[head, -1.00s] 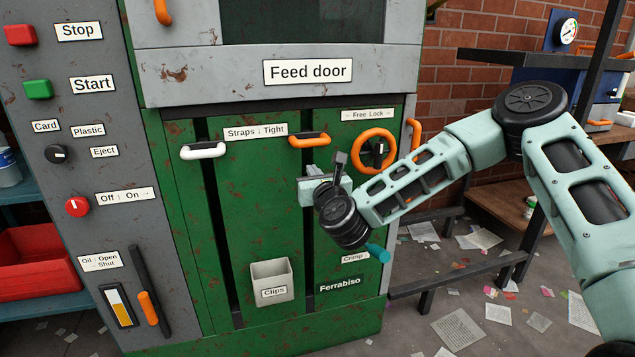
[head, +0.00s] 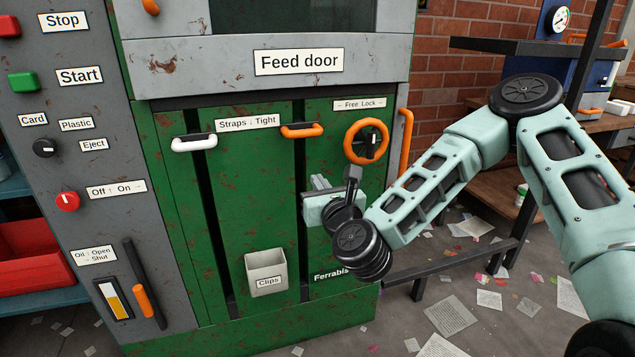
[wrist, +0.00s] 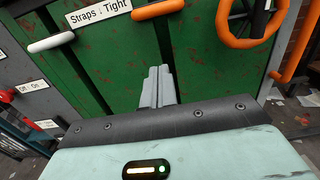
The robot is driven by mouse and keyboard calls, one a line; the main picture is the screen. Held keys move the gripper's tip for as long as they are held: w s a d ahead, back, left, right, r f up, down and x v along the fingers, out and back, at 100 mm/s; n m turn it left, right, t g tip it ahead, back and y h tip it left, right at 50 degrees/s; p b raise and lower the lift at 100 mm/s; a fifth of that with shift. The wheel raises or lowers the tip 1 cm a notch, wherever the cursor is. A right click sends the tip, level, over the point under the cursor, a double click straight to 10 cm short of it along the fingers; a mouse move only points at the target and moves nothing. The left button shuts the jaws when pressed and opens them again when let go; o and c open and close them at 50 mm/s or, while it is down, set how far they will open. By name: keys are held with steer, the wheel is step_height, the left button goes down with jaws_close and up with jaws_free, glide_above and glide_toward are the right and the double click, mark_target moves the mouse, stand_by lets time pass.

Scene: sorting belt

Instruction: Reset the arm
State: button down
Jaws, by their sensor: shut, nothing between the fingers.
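My gripper (head: 318,184) is at the end of my pale green arm, in front of the green machine front (head: 245,215). Its two grey fingers (wrist: 158,86) lie together in the wrist view with nothing between them. In the head view it is below and left of the orange handwheel (head: 366,141) and right of the grey clips box (head: 265,274). It appears to hold nothing. My wrist hides part of the machine's lower right corner.
The white strap handle (head: 194,143) and orange strap handle (head: 301,131) stick out of the machine. An orange upright handle (head: 404,140) is at its right edge. A dark metal frame (head: 450,262) stands right of the machine. Papers litter the floor.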

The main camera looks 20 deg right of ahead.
steer(key=shift+a, duration=0.1)
steer(key=s+a+f+n+g+y, duration=0.2)
steer(key=s+a+n+g+y, duration=0.2)
steer(key=a+n, duration=0.4)
steer(key=s+a+f+n+g+y, duration=0.2)
steer(key=s+a+n+g+y, duration=0.15)
steer(key=a+n, duration=0.45)
steer(key=s+d+f+n+g+h, duration=0.1)
steer(key=s+f+n+g, duration=0.15)
steer(key=s+n, duration=0.45)
steer(key=s+f+n+g, duration=0.1)
steer(key=s+n+g, duration=0.35)
steer(key=n, duration=0.45)
steer(key=s+d+r+n+g+h, duration=0.2)
steer(key=s+d+r+n+h, duration=0.1)
steer(key=s+d+n, duration=0.4)
steer(key=s+d+r+n+g+h, duration=0.25)
steer(key=s+d+r+n, duration=0.2)
steer(key=s, duration=0.35)
step_height(320, 180, up, 18)
steer(key=a+p, duration=0.1)
steer(key=p, duration=1.9)
steer(key=shift+w+r+t, duration=0.15)
steer(key=shift+r+t, duration=0.05)
steer(key=shift+t, duration=0.1)
steer(key=shift+a, duration=0.1)
